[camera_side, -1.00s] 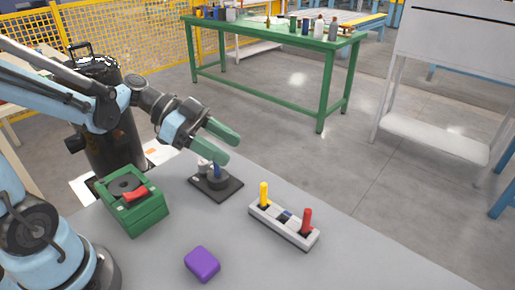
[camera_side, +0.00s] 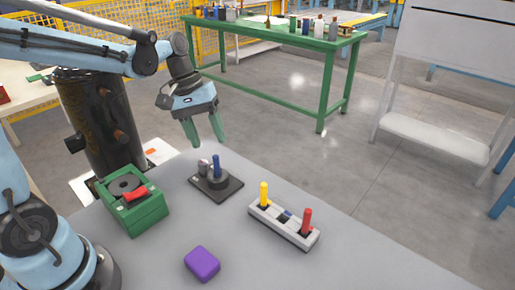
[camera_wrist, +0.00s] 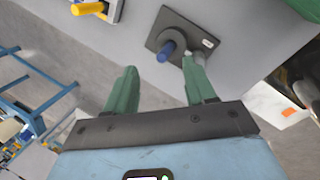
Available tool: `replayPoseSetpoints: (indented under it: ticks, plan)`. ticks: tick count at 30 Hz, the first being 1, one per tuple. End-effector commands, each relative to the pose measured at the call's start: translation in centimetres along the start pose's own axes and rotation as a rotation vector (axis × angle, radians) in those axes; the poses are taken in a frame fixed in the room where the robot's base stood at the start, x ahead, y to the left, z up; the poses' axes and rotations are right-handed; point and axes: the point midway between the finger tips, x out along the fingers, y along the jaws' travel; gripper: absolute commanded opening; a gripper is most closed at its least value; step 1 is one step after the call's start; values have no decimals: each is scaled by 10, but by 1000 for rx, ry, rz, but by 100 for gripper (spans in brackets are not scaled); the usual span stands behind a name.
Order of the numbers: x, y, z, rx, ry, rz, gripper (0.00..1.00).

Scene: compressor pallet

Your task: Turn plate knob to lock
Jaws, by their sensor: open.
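A dark square plate (camera_side: 231,189) lies on the grey table and carries a round dark knob (camera_side: 213,182) with an upright blue peg (camera_side: 216,166). A small grey cylinder (camera_side: 204,166) stands beside the peg. My gripper (camera_side: 208,143) is open and empty, pointing down above and behind the plate, apart from it in the side view. In the wrist view the plate (camera_wrist: 157,42) is beyond the fingers (camera_wrist: 159,66). The blue peg (camera_wrist: 166,50) shows between the fingertips, and the right finger partly covers the grey cylinder.
A green box (camera_side: 146,218) with a red lever (camera_side: 136,194) stands left of the plate. A light block (camera_side: 273,227) with a yellow peg (camera_side: 264,195) and a red peg (camera_side: 306,221) lies to the right. A purple block (camera_side: 202,263) sits in front. The table between them is clear.

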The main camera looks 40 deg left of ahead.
Motion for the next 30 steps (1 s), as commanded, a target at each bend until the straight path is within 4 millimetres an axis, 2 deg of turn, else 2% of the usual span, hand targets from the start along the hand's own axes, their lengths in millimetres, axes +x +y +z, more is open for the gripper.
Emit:
replayPoseSetpoints:
  ticks: [3,9,16,20,30]
  plan:
    - [-9,-7,-12,-249,45,-101,55]
    - [-23,-18,-26,-567,141,-207,55]
    - [-27,-22,-32,-691,190,-238,55]
    - [-17,-25,-33,-693,190,-238,55]
    - [32,-39,-38,-692,189,-236,55]
